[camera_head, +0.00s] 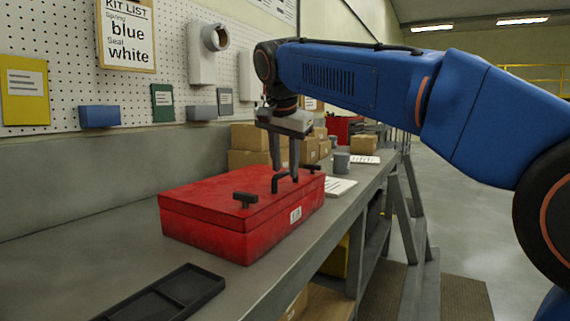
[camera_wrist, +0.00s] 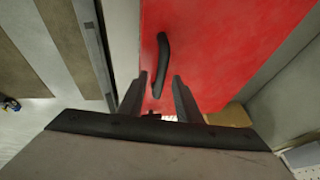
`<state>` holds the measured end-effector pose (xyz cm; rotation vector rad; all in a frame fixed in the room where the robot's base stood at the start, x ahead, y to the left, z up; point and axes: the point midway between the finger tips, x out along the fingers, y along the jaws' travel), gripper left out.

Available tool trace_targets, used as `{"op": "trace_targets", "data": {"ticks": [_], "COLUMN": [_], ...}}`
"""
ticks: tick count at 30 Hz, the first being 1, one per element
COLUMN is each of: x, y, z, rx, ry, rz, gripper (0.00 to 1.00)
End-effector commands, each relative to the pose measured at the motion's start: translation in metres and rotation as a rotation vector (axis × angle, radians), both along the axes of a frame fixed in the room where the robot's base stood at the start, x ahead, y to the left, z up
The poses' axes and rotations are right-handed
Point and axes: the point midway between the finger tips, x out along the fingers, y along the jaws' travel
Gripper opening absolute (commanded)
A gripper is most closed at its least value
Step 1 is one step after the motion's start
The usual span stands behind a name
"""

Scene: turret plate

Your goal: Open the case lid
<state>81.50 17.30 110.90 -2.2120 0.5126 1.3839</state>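The red case (camera_head: 215,229) sits on the workbench with its lid (camera_head: 235,190) shut. In the wrist view the handle (camera_wrist: 162,62) runs toward the gap between the open fingers (camera_wrist: 161,82). Whether the fingers touch the handle cannot be told. The red lid (camera_wrist: 225,45) also shows there.
A black divided tray (camera_head: 165,298) lies on the bench (camera_head: 75,265) in front of the case. Cardboard boxes (camera_head: 250,145), a grey cup (camera_head: 341,162) and papers (camera_head: 340,187) are behind it. A pegboard wall with bins stands at the left. Open floor lies to the right.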

Motion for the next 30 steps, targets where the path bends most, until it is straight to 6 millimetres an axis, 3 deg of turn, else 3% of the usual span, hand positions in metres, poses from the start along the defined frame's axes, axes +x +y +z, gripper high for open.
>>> {"op": "trace_targets", "data": {"ticks": [8,12,22,30], "x": [0.0,0.0,0.001,0.009], "y": [0.0,0.0,0.002,0.016], "z": [-0.001,-0.001,0.004,0.037], "rx": [0.0,0.0,-0.001,0.001], "ry": [0.0,0.0,0.001,-0.002], "rz": [0.0,0.0,0.0,0.002], "gripper": [0.29,0.0,0.0,0.0]}}
